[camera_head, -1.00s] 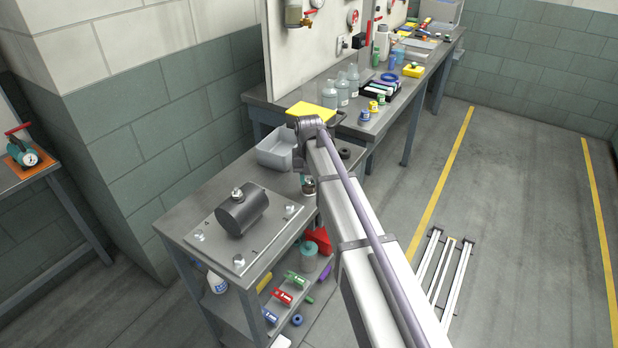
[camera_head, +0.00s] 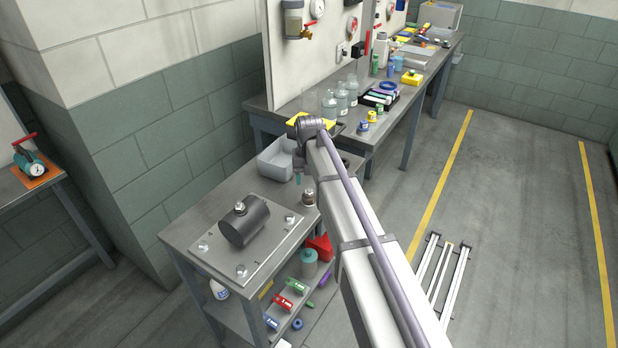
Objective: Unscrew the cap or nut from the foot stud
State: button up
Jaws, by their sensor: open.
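A grey base plate (camera_head: 215,262) lies on the near cart top. A dark cylinder (camera_head: 246,224) lies on it, with a small metal fitting (camera_head: 240,208) on top. Shiny studs with nuts or caps stand near the plate's corners: left (camera_head: 203,246), front (camera_head: 241,271) and right (camera_head: 287,225). Any far corner stud is hidden by the cylinder. Which one is the foot stud I cannot tell.
A grey bin (camera_head: 275,158) and a small brown-capped jar (camera_head: 308,197) stand on the cart behind the plate. The lower shelf holds coloured tools and a red object (camera_head: 320,247). A bench (camera_head: 402,108) with bottles stands behind.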

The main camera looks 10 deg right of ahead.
jog(key=shift+f, duration=0.1)
jog(key=shift+c, duration=0.5)
jog(key=m, duration=0.4)
jog(key=shift+m, duration=0.3)
jog(key=m, duration=0.4)
jog(key=shift+m, duration=0.3)
jog(key=m, duration=0.4)
jog(key=shift+m, duration=0.3)
jog(key=m, duration=0.4)
jog(key=shift+m, duration=0.3)
jog(key=m, duration=0.9)
jog(key=shift+m, duration=0.4)
jog(key=m, duration=0.4)
jog(key=shift+m, duration=0.3)
jog(key=m, duration=0.9)
jog(key=shift+m, duration=0.4)
jog(key=m, duration=0.4)
jog(key=shift+m, duration=0.3)
jog(key=m, duration=0.4)
jog(key=shift+m, duration=0.4)
jog(key=m, duration=0.3)
jog(key=shift+m, duration=0.3)
jog(key=m, duration=0.4)
